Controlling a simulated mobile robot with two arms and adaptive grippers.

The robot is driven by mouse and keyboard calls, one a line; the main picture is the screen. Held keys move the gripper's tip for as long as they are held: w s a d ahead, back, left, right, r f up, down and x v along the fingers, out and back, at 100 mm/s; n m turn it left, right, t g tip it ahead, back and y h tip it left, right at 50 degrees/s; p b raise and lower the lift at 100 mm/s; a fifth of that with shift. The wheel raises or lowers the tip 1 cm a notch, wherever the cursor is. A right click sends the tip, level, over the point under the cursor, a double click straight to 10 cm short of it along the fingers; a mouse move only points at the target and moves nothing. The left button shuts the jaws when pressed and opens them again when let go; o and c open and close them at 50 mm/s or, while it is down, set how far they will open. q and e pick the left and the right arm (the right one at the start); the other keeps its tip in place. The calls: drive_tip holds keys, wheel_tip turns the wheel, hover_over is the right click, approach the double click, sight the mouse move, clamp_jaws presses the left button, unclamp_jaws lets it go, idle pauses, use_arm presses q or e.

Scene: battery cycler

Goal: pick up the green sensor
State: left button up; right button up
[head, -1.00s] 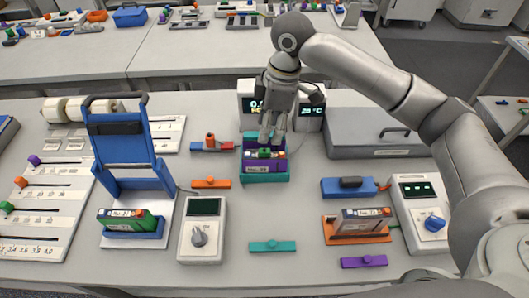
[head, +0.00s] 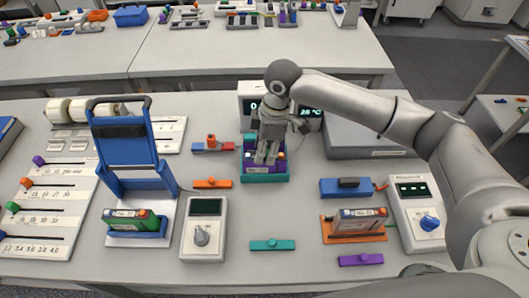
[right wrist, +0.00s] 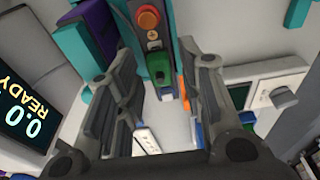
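The green sensor (right wrist: 160,66) is a small dark green piece on the battery in the teal holder (head: 266,178). It shows between my fingers in the right wrist view, with a round orange button (right wrist: 148,18) behind it. In the head view my gripper hides it. My right gripper (head: 266,158) points down over the holder, and its fingers (right wrist: 158,62) are spread on either side of the sensor with gaps. My left gripper is not in view.
The display unit (head: 252,104) reading READY stands close behind the gripper. A blue stand (head: 135,178) and a grey meter (head: 203,250) are to the left; an orange tray (head: 340,236) is to the right.

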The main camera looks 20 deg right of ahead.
clamp_jaws()
drive_tip(key=shift+r, duration=0.1)
